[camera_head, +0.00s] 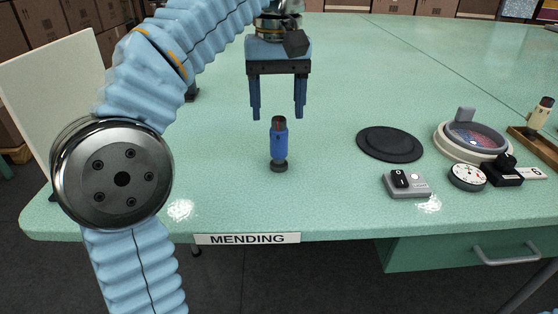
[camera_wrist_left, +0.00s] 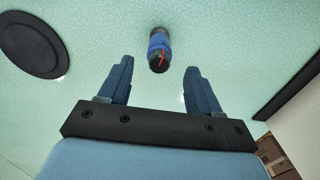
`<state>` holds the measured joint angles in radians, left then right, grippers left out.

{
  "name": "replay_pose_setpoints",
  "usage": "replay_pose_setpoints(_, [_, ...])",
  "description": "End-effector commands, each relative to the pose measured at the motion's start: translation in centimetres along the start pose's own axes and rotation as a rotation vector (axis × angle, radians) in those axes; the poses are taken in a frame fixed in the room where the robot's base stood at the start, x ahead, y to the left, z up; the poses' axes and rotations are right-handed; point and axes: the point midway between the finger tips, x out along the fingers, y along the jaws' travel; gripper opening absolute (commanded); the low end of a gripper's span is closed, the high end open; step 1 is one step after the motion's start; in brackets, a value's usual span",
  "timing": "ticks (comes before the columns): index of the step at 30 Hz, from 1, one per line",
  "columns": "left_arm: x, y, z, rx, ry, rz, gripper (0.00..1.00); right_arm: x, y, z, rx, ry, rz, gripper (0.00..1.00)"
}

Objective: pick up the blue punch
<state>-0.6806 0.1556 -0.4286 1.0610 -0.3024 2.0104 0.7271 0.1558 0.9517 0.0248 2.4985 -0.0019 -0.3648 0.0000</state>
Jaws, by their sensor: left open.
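The blue punch (camera_head: 279,143) stands upright on the green table, with a dark base and a dark top with a reddish mark. My left gripper (camera_head: 278,112) is above and behind it in the head view, fingers pointing down, open and empty. In the left wrist view the punch (camera_wrist_left: 159,50) lies beyond the fingertips of the gripper (camera_wrist_left: 160,75), roughly centred between them and apart from both. My right gripper is not in view.
A black round disc (camera_head: 389,144) lies right of the punch, with a grey switch box (camera_head: 407,184) in front. A round domed device (camera_head: 473,135) and a dial gauge (camera_head: 467,177) are farther right. A MENDING label (camera_head: 247,239) marks the front edge.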

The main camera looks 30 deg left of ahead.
Motion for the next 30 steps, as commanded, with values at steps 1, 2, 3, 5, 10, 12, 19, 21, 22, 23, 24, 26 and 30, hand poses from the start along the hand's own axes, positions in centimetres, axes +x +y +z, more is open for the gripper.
replay_pose_setpoints(1, [1.4,0.0,0.0,0.001,-0.001,0.000,0.63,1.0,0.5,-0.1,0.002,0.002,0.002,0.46])
replay_pose_setpoints(2, [1.8,0.0,0.1,0.001,-0.001,0.000,0.63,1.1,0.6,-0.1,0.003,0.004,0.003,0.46])
replay_pose_setpoints(3, [2.2,0.0,0.1,0.002,0.000,0.000,0.63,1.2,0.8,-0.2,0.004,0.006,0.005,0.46])
replay_pose_setpoints(5, [2.7,0.0,0.1,0.003,0.000,0.000,0.63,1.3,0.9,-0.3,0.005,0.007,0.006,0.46])
replay_pose_setpoints(10, [4.1,0.1,0.1,0.002,0.000,0.000,0.63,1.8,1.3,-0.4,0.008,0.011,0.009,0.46])
replay_pose_setpoints(12, [5.4,0.1,0.2,0.003,-0.001,0.000,0.63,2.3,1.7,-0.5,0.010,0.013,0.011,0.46])
replay_pose_setpoints(19, [8.1,0.2,0.2,0.003,0.001,0.001,0.63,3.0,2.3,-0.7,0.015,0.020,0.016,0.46])
replay_pose_setpoints(21, [8.2,0.2,0.2,0.002,0.002,0.001,0.63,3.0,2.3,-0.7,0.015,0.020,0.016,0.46])
replay_pose_setpoints(22, [8.2,0.2,0.2,0.002,0.002,0.001,0.63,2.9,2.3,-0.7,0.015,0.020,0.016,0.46])
replay_pose_setpoints(23, [8.1,0.2,0.2,0.002,0.002,0.001,0.63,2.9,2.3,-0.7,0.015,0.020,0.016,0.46])
replay_pose_setpoints(24, [8.1,0.2,0.2,0.002,0.002,0.001,0.63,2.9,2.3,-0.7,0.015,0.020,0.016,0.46])
replay_pose_setpoints(26, [8.1,0.2,0.2,0.001,0.002,0.001,0.63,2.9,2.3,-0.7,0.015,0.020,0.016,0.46])
replay_pose_setpoints(30, [8.1,0.2,0.2,0.001,0.002,0.001,0.44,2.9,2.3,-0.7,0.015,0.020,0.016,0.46])
